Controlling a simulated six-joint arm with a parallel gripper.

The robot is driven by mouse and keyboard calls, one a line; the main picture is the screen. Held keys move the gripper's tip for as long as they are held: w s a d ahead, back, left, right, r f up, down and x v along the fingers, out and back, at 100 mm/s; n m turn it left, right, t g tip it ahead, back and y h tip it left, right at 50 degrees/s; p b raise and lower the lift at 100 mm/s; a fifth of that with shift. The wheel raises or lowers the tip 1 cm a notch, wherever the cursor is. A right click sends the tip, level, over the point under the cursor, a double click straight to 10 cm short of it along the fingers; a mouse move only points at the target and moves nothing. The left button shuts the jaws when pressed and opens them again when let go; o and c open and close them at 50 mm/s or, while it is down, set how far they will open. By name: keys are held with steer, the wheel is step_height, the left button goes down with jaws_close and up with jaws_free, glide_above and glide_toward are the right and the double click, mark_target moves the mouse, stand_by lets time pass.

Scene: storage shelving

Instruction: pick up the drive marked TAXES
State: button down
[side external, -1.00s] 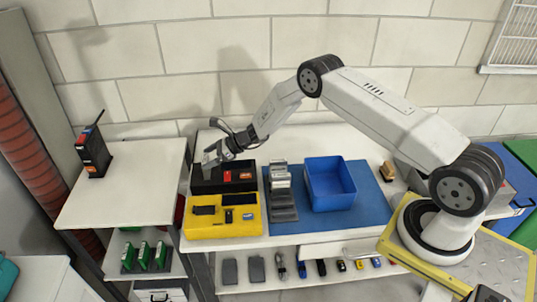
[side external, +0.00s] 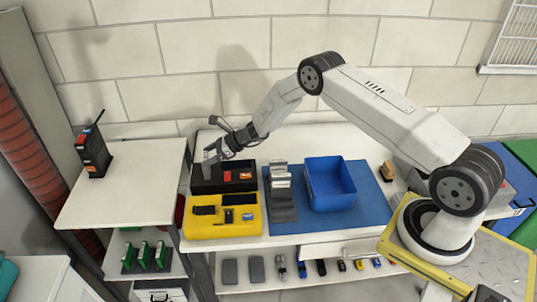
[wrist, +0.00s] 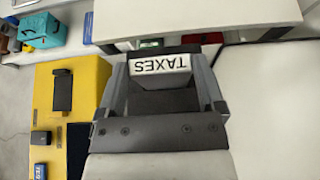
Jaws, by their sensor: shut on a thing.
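The drive marked TAXES (wrist: 160,66) shows in the wrist view as a dark block with a white label, its lettering upside down. It sits between the two grey fingers of my gripper (wrist: 163,80), which is shut on it. In the side view my gripper (side external: 209,160) is at the left part of the black bin (side external: 208,189). The drive cannot be made out there, and I cannot tell whether it is clear of the bin.
To the right are a grey rack (side external: 283,208) and a blue bin (side external: 330,185) on a blue mat (side external: 375,199). A black radio-like device (side external: 95,152) stands on the left table.

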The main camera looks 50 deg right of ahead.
steer(key=shift+r, duration=0.45)
steer(key=s+r, duration=1.1)
steer(key=s, duration=0.3)
steer(key=shift+r, duration=0.2)
